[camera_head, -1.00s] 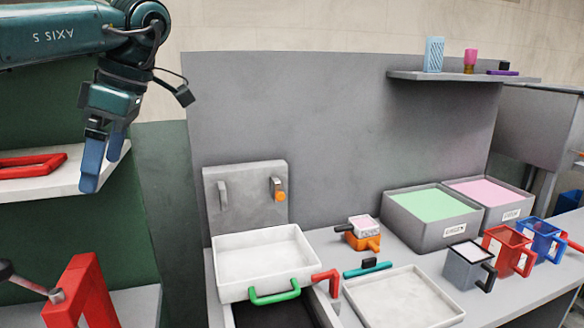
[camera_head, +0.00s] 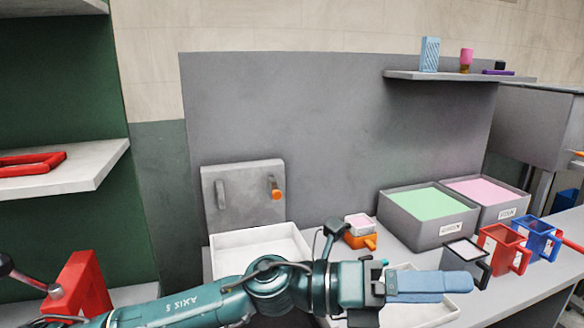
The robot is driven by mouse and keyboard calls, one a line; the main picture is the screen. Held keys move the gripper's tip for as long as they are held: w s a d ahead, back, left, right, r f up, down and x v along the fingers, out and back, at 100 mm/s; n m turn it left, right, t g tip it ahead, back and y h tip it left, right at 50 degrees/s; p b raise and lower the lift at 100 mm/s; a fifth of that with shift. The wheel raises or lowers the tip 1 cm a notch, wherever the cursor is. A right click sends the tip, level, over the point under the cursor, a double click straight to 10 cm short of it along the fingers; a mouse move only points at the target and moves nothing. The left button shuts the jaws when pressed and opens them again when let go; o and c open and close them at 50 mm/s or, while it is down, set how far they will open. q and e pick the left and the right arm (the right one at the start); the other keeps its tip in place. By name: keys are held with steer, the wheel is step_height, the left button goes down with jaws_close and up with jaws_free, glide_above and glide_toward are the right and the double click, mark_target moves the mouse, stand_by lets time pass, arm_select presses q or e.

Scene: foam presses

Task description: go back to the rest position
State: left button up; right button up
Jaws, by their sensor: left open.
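My left gripper (camera_head: 470,287) is low at the lower right, with its blue fingers pointing right. The fingers are seen edge-on, in front of the white tray (camera_head: 425,318) on the bench, and nothing shows between them. My left arm crosses the bottom of the view and hides part of the white bin (camera_head: 262,241) and the things in front of it. My right gripper is not in view.
Grey boxes with green filling (camera_head: 428,204) and pink filling (camera_head: 484,190) stand at the bench's back right. A red press (camera_head: 85,285) is at lower left.

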arm_select(q)
steer(key=w+a+r+n+t, duration=0.1)
steer(key=w+a+n+t, duration=0.2)
steer(key=n+t, duration=0.55)
steer(key=w+a+r+n+t, duration=0.1)
steer(key=w+a+n+t, duration=0.25)
steer(key=n+t, duration=0.5)
steer(key=w+a+f+n+t+y, duration=0.2)
steer(key=w+a+f+n+y, duration=0.1)
steer(key=a+f+n+y, duration=1.4)
steer(key=s+a+f+n+g+y, duration=0.1)
steer(key=s+a+f+n+g, duration=0.5)
steer(key=s+f, duration=0.4)
steer(key=s+a+f+n+g+y, duration=0.1)
steer(key=s+a+f+n+g, duration=0.6)
steer(key=s, duration=0.6)
steer(key=w+d+f+m+t+h, duration=0.2)
steer(key=w+d+f+t, duration=0.3)
steer(key=f, duration=0.5)
steer(key=shift+w+m+t+h, duration=0.45)
steer(key=shift+m+t, duration=0.25)
steer(key=shift+t, duration=0.7)
steer(key=shift+f, duration=0.1)
